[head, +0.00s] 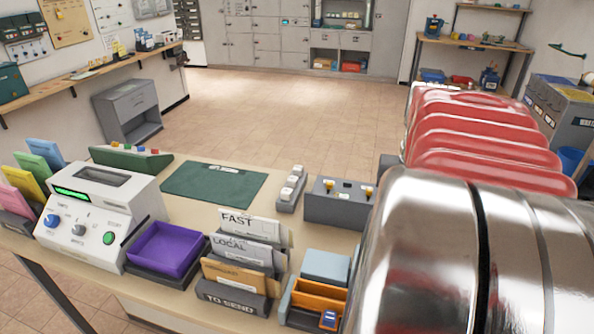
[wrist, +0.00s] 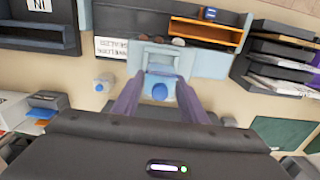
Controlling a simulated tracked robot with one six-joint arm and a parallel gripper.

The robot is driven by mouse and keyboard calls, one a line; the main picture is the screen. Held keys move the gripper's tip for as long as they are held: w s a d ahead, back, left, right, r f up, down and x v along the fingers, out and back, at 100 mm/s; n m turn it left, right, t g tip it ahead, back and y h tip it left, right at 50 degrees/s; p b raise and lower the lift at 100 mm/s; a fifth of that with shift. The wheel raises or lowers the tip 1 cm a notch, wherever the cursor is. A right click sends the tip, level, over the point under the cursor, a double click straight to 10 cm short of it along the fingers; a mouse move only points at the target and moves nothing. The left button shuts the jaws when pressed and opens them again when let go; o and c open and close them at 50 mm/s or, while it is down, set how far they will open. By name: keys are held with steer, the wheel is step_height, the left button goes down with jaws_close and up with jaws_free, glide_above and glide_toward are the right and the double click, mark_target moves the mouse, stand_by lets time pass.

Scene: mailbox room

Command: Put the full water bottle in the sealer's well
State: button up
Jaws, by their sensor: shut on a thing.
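My gripper (wrist: 160,80) shows in the wrist view, its two purple fingers on either side of the water bottle (wrist: 160,92). Only a round blue part and a pale piece of the bottle show; its water level cannot be seen. The light-blue sealer (wrist: 205,63) lies just beyond the fingertips, beside a white label plate. A paler recess in its middle looks like the well, partly behind the bottle. Whether the bottle touches it I cannot tell. A second small pale bottle (wrist: 103,84) with a bluish part stands left of the sealer. My arm hides the gripper in the head view.
An orange tray (wrist: 205,32) and black letter racks (wrist: 270,60) stand close to the sealer. In the head view, a purple tray (head: 165,248), a white machine (head: 100,215) and a grey switch box (head: 338,205) stand on the desk.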

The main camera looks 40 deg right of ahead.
steer(key=shift+f, duration=0.1)
steer(key=shift+f, duration=1.8)
steer(key=shift+f, duration=0.3)
steer(key=shift+f, duration=0.55)
steer(key=shift+f, duration=0.25)
steer(key=o, duration=1.2)
steer(key=shift+r, duration=0.15)
steer(key=shift+r, duration=3.35)
